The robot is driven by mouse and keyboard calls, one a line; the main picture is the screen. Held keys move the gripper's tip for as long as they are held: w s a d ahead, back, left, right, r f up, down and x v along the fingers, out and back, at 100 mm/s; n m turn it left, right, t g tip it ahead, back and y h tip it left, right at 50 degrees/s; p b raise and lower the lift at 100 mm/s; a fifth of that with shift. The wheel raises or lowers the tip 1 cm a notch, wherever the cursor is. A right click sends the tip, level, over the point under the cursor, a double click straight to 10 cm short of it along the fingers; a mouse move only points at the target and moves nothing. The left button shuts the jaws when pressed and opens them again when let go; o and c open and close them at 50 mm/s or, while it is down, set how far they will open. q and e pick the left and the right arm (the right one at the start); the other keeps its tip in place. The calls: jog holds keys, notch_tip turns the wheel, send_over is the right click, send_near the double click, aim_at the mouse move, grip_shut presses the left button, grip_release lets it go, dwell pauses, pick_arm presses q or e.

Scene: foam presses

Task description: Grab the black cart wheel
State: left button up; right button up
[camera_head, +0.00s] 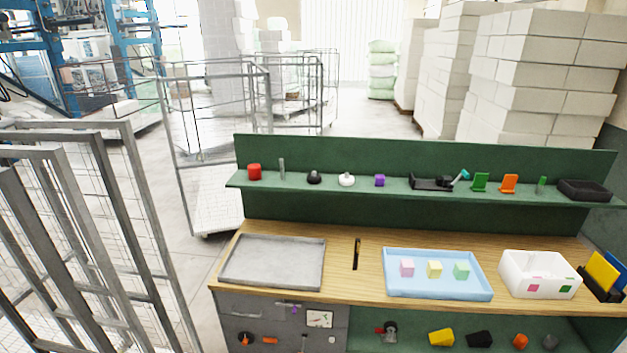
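No plainly recognisable black cart wheel shows. A dark, wheel-like item with grey parts (390,332) sits on the lower shelf under the worktop, at the bottom middle; it is too small to tell for certain what it is. A small round black object (314,178) stands on the green upper shelf, beside a similar white one (346,180). Neither of my grippers is in view.
The wooden worktop (356,285) carries a grey tray (230,281), a blue tray (437,292) with coloured cubes, and a white bin (540,290). A black slot-like item (357,254) lies between the trays. Wire cage carts (215,110) stand left and behind.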

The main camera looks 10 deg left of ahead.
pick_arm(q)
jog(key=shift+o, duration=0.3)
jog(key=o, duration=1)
